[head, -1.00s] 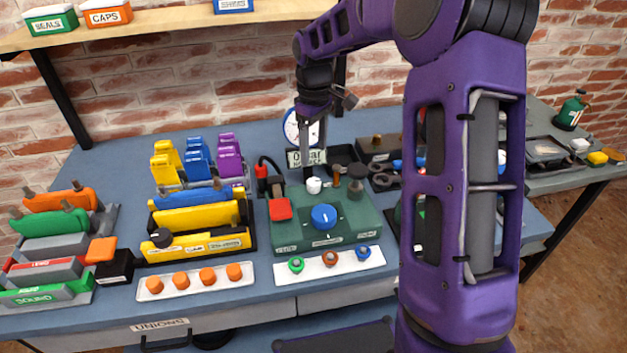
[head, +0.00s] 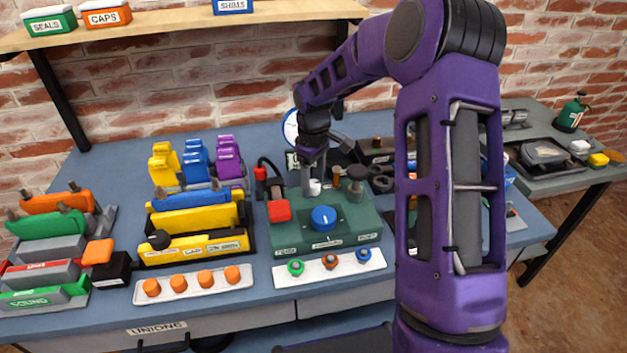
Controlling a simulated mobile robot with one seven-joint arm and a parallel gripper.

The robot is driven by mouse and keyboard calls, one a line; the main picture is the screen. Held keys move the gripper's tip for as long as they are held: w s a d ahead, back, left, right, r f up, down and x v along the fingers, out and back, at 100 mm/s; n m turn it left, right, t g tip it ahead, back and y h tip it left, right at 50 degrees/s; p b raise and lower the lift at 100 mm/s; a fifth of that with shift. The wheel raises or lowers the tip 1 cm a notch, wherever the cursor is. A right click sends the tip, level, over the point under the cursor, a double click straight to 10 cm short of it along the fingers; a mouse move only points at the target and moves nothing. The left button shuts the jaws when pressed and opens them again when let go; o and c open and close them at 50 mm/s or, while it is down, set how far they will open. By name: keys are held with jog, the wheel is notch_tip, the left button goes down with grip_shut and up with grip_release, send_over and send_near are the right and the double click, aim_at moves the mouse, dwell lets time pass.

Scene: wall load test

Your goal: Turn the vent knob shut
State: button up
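A green test panel (head: 365,224) sits on the blue bench and carries several controls. A large blue knob (head: 324,217) is at its front middle, with small labels too blurred to read below it. A small white knob (head: 315,187) is at its back edge, with a dark brass-like fitting (head: 356,174) to its right. I cannot tell for sure which one is the vent knob. My gripper (head: 307,191) points down at the back of the panel, close beside the white knob and partly in front of it. Whether it touches the knob, and whether its fingers are apart, I cannot tell.
A red block (head: 279,210) stands at the panel's left. A white strip (head: 346,267) with coloured fittings lies in front. Yellow holders (head: 196,246) stand to the left. A gauge (head: 290,127) is behind my wrist. My arm hides the bench's right part.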

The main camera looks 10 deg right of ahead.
grip_shut()
jog(key=shift+m, duration=0.4)
jog(key=m, duration=0.3)
jog(key=shift+m, duration=0.3)
jog(key=m, duration=0.4)
jog(key=shift+m, duration=0.3)
jog(key=m, duration=0.4)
jog(key=shift+r+m+p, duration=0.1)
jog(key=shift+m+p, duration=0.55)
jog(key=shift+m, duration=1.55)
